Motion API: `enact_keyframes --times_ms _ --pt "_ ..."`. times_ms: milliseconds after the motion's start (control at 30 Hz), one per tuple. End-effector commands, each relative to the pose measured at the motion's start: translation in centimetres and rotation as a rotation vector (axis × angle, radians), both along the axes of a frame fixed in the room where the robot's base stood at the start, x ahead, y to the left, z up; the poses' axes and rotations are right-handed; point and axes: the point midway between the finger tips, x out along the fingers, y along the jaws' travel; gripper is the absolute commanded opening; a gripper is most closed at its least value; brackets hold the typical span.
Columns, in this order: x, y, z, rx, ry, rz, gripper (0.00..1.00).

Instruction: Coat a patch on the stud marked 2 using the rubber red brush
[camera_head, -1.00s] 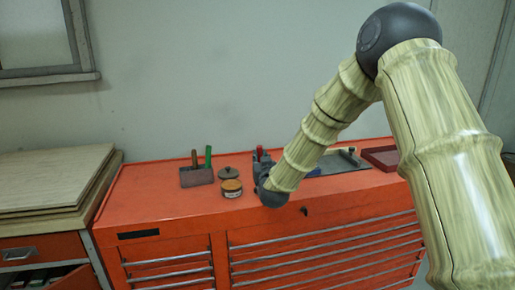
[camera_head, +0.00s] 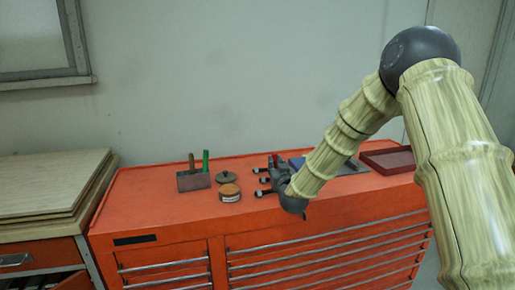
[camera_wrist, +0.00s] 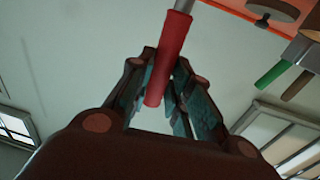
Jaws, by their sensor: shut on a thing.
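My gripper (camera_head: 277,172) is shut on the red handle of a brush. In the wrist view, the red brush handle (camera_wrist: 170,55) sits between my fingers (camera_wrist: 165,80), and a grey shaft runs from it past the top edge. The brush head is out of that view and cannot be made out in the head view. Several small dark pieces with pale ends, perhaps the studs (camera_head: 262,181), show just left of my gripper above the red cabinet top. Their numbers cannot be read. An open jar (camera_head: 230,193) with a tan top stands further left, its dark lid (camera_head: 224,177) behind it.
A grey holder (camera_head: 193,181) with a green and a brown handle stands left of the jar. The red cabinet top (camera_head: 140,205) is clear at front left.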

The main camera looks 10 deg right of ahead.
Motion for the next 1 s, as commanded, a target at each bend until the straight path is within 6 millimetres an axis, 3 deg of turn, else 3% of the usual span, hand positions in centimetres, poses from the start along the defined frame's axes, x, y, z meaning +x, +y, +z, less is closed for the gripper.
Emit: enact_keyframes --times_ms 67,267,867,967,1000 --pt "-0.1 -0.8 0.5 0.001 0.001 -0.005 0.0" --pt "-0.5 0.4 0.0 0.0 0.001 -0.012 0.0" --pt "-0.8 5.4 -0.1 -0.001 0.0 -0.016 0.0" --pt "-0.7 5.6 0.7 -0.001 0.0 -0.016 0.0" --pt "-0.7 5.7 2.2 0.0 -0.004 -0.015 0.0"
